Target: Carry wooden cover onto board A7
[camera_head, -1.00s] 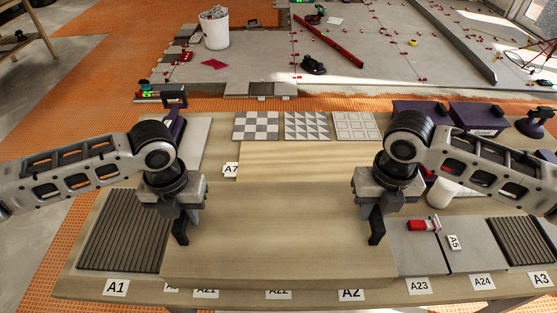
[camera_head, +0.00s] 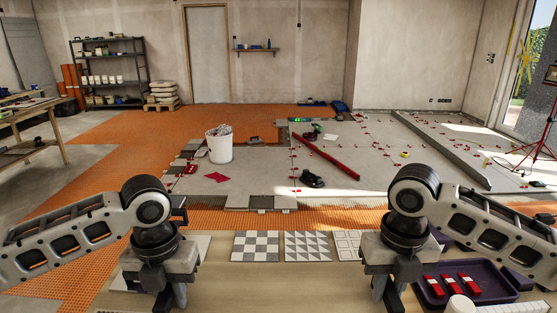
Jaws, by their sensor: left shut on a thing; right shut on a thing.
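The wooden cover (camera_head: 275,288) is a pale, flat panel at the bottom of the head view, between my two grippers. My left gripper (camera_head: 170,296) is shut on its left side and my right gripper (camera_head: 390,294) on its right side. Its near part is cut off by the frame. The cover's far edge lies just in front of the patterned tiles. Board A7 and its label cannot be told apart here; the cover seems to hide them. I cannot tell whether the cover touches what is beneath it.
Checkered tile (camera_head: 256,246), triangle tile (camera_head: 307,246) and a partly hidden squares tile (camera_head: 347,244) lie behind the cover. A purple tray (camera_head: 500,267) with red pieces and a white cylinder (camera_head: 461,305) are right of my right gripper. A white bucket (camera_head: 219,147) stands on the floor beyond.

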